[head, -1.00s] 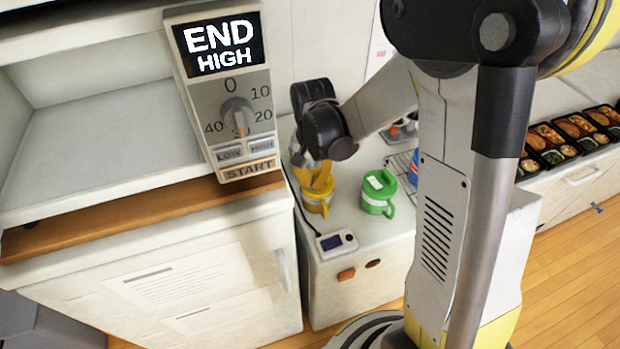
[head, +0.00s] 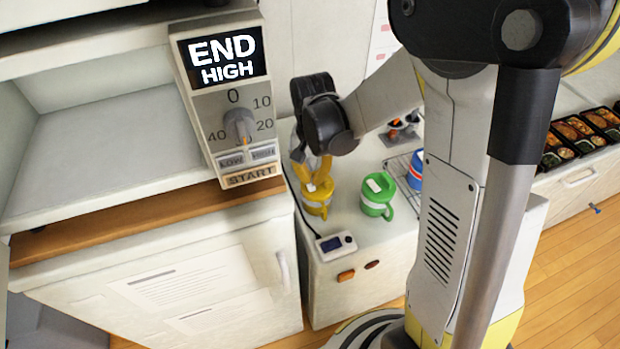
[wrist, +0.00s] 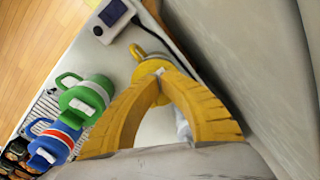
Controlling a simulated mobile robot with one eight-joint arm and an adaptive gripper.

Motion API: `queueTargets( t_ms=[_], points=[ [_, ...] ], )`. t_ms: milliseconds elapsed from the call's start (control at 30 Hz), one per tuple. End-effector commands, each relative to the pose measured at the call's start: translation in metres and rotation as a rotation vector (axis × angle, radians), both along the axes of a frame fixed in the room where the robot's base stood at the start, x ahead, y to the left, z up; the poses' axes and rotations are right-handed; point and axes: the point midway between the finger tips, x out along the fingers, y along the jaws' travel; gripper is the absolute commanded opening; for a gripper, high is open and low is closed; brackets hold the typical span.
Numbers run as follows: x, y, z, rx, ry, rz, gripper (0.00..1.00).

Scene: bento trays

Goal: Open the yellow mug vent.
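The yellow mug (head: 316,207) stands upright on the white counter, left of the green mug. It also shows in the wrist view (wrist: 147,86), partly covered by my fingers. My gripper (head: 318,184) is directly over its lid. In the wrist view the yellow fingers (wrist: 160,73) arch inward and their tips come together at the lid top. The mug's vent is mostly hidden by the tips; I cannot tell whether it is between them. The green mug (head: 377,196) has a pale tab on its lid, shown in the wrist view (wrist: 84,106).
A blue mug (head: 415,170) stands by a wire rack (head: 398,165) to the right. A small device with a screen (head: 336,242) sits at the counter's front, its cable running beside the yellow mug. A microwave panel (head: 237,125) and white cabinet (head: 160,290) are close on the left.

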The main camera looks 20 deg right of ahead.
Motion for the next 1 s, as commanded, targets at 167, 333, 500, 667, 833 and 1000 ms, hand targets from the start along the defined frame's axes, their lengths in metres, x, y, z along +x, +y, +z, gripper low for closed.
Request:
queueTargets(
  t_ms=[167, 333, 500, 667, 833, 1000],
  points=[
    [0.000, 0.000, 0.014, 0.000, 0.000, 0.000, 0.00],
    [0.000, 0.000, 0.025, 0.000, 0.000, 0.000, 0.00],
    [0.000, 0.000, 0.036, 0.000, 0.000, 0.000, 0.00],
    [0.000, 0.000, 0.042, 0.000, 0.000, 0.000, 0.00],
    [0.000, 0.000, 0.042, 0.000, 0.000, 0.000, 0.00],
    [0.000, 0.000, 0.042, 0.000, 0.000, 0.000, 0.00]
  ],
)
